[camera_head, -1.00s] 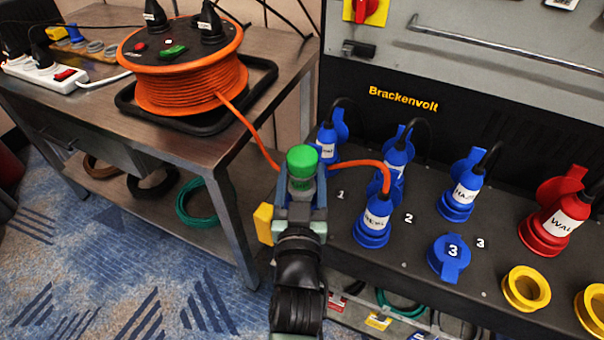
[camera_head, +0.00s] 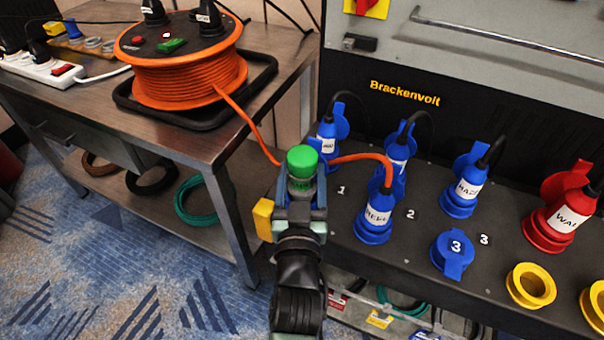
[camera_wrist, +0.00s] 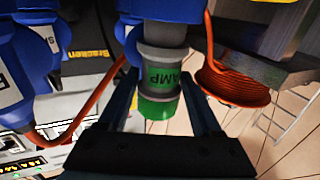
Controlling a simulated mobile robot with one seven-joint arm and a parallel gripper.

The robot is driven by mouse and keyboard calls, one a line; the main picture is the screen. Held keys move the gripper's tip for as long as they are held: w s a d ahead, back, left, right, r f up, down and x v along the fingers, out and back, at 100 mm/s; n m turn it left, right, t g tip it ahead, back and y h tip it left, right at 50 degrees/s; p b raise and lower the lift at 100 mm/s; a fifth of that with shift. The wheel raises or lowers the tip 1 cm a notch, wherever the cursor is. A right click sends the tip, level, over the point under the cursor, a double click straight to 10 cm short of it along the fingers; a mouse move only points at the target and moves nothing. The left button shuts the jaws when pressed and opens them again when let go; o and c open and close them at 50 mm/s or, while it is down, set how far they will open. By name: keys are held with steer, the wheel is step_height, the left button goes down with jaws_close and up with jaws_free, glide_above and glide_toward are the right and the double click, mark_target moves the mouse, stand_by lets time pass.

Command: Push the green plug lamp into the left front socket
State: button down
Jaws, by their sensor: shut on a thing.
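The green plug lamp (camera_head: 301,158) has a green cap and a grey body, and stands about upright in the head view. My gripper (camera_head: 301,196) is shut on it, with one finger on each side. In the wrist view the lamp (camera_wrist: 160,75) shows upside down between the fingers (camera_wrist: 165,105), its lettering partly readable. Its far grey end meets a blue part (camera_wrist: 165,10), which looks like the left front socket. In the head view that socket is hidden by lamp and gripper. I cannot tell how deep the lamp sits.
A blue plug (camera_head: 376,213) stands just right of my gripper. Its orange cable (camera_head: 352,158) runs behind the lamp to the cable reel (camera_head: 190,75) on the metal table (camera_head: 65,105). More blue plugs (camera_head: 328,138) stand behind, and a closed blue lid (camera_head: 452,255) lies further right.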

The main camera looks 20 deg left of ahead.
mark_target(302, 164)
steer(key=shift+f+b, duration=0.6)
steer(key=shift+f, duration=0.15)
jaws_free()
steer(key=shift+r, duration=0.1)
stand_by(0.3)
steer(key=shift+r+p, duration=2.7)
steer(key=shift+r, duration=0.2)
